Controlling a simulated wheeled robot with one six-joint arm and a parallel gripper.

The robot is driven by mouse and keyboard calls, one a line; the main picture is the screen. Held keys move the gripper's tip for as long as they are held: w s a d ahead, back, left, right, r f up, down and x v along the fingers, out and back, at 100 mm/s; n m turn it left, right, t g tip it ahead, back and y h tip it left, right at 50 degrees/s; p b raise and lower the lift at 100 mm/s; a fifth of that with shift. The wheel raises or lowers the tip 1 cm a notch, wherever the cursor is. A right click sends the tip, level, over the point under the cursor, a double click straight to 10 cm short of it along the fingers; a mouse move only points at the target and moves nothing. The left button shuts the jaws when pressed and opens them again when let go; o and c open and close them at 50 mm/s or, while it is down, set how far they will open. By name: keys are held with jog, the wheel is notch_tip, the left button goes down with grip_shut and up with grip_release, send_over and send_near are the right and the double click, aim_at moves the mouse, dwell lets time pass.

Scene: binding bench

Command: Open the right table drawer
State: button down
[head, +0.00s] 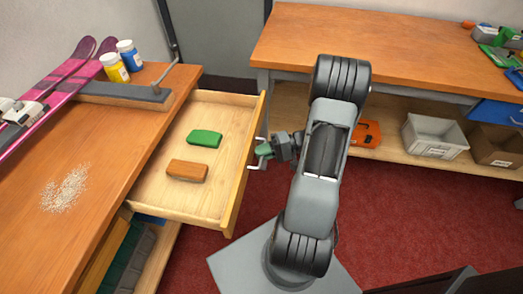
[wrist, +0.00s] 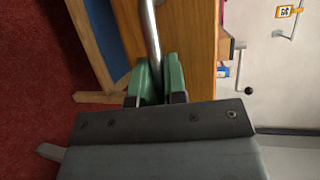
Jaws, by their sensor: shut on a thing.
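The right table drawer (head: 207,142) of the left bench is pulled out and shows its light wood inside. A green block (head: 204,138) and a brown block (head: 187,171) lie in it. Its metal bar handle (head: 252,160) is on the drawer front. My gripper (head: 263,150) is at the handle, in front of the drawer. In the wrist view, the green fingers of my gripper (wrist: 159,80) are shut around the handle (wrist: 151,32), one finger on each side of the bar.
The left bench top (head: 110,130) holds pink skis (head: 55,90), two jars (head: 122,62) and a pile of shavings (head: 65,190). A second bench (head: 400,50) stands behind, with a grey bin (head: 433,137) on its lower shelf. Red floor (head: 400,215) is free at the right.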

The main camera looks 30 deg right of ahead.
dwell(0.3)
jog(key=c, duration=1.2)
grip_release()
jog(key=v, duration=1.4)
jog(key=shift+p, duration=0.3)
